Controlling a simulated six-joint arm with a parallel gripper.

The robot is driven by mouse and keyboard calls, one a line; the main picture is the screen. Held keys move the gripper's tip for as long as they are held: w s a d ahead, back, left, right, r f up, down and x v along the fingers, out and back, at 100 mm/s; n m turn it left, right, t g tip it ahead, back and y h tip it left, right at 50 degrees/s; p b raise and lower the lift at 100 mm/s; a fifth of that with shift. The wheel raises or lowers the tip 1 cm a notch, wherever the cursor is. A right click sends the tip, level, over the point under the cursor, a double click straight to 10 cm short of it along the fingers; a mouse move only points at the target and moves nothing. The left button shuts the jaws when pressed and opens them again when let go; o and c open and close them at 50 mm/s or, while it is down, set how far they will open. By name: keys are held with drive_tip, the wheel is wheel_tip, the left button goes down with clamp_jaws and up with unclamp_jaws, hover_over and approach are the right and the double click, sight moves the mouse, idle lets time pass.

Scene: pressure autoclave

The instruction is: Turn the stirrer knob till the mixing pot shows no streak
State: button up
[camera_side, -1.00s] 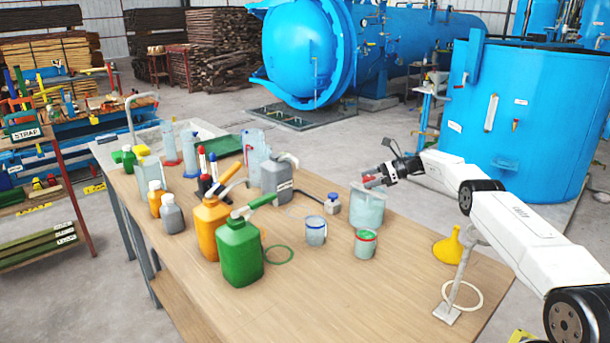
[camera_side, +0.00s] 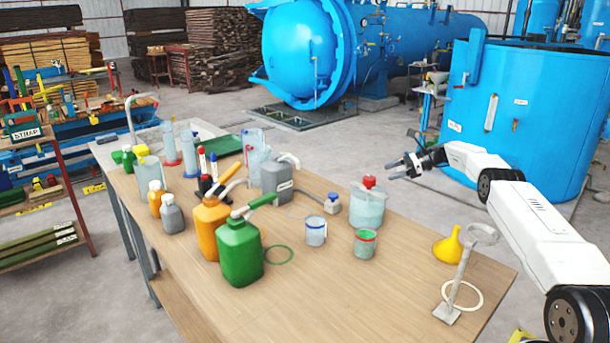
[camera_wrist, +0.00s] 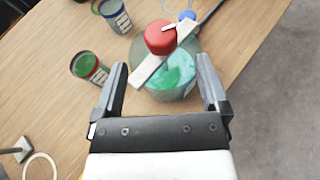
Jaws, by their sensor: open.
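The mixing pot (camera_side: 367,210) is a pale translucent vessel at the right of the bench. A red stirrer knob (camera_side: 369,182) sits on top of it. In the wrist view the knob (camera_wrist: 160,37) rests on a pale bar across the pot (camera_wrist: 178,92). The green contents show lighter and darker swirled patches, partly hidden by the bar and knob. My gripper (camera_side: 397,168) is open and empty, up and right of the knob and apart from it. In the wrist view its two fingers (camera_wrist: 162,80) stand wide apart, with the pot between and beyond them.
A small blue-capped bottle (camera_side: 332,204) is close by. A yellow funnel (camera_side: 448,246) and a ring stand (camera_side: 462,278) are at the right. Jerrycans (camera_side: 240,252) stand further left.

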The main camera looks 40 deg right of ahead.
sight(373, 179)
drive_tip(key=shift+w+a+r+m+t+h, duration=0.3)
drive_tip(key=shift+w+r+m+t+h, duration=0.2)
drive_tip(key=shift+w+r+m+t, duration=0.3)
drive_tip(key=m+h, duration=0.1)
drive_tip(key=a+m+t+h, duration=0.1)
drive_tip(key=h, duration=0.1)
drive_tip(key=s+m+t+h, duration=0.1)
drive_tip(key=shift+a+f+m, duration=0.2)
drive_tip(key=shift+a+m, duration=0.2)
drive_tip(key=s+h, duration=0.1)
drive_tip(key=a+f+m, duration=0.1)
drive_tip(key=s+h, duration=0.1)
drive_tip(key=shift+s+a+f+m+h, duration=0.2)
drive_tip(key=shift+s+a+m+h, duration=0.1)
drive_tip(key=shift+s+m, duration=0.1)
drive_tip(key=shift+w, duration=0.1)
drive_tip(key=shift+x, duration=3.85)
